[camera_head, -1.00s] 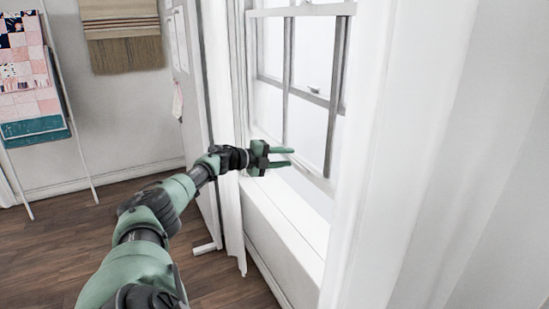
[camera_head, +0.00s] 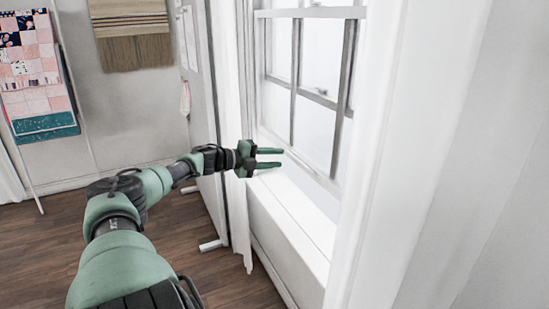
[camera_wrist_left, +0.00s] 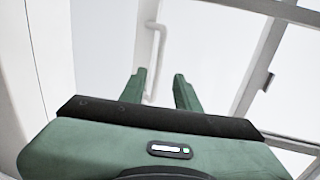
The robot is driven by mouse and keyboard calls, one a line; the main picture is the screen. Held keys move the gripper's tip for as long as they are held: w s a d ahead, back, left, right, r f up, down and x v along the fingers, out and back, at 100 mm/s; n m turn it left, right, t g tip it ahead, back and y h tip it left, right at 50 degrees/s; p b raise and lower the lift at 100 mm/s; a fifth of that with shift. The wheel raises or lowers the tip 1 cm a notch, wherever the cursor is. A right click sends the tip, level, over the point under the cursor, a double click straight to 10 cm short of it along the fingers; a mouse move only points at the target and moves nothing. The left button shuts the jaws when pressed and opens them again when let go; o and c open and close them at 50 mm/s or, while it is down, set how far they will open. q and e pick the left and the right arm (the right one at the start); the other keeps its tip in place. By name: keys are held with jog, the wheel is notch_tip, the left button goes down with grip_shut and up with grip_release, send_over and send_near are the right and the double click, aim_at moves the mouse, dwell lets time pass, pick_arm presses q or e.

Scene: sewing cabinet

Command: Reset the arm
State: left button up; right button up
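My left gripper (camera_head: 270,158) is in front of the window (camera_head: 308,90), above the white sill (camera_head: 300,205). In the left wrist view the open fingers (camera_wrist_left: 158,88) face the bright window panes and a white frame bar. My left arm reaches in from the bottom left, bent at the elbow. My right gripper is in neither view.
A white curtain (camera_head: 237,150) hangs left of the window, and a white wall edge stands close on the right. A patchwork quilt (camera_head: 38,85) hangs on a rack at the far left. The wooden floor (camera_head: 60,235) is clear at the left.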

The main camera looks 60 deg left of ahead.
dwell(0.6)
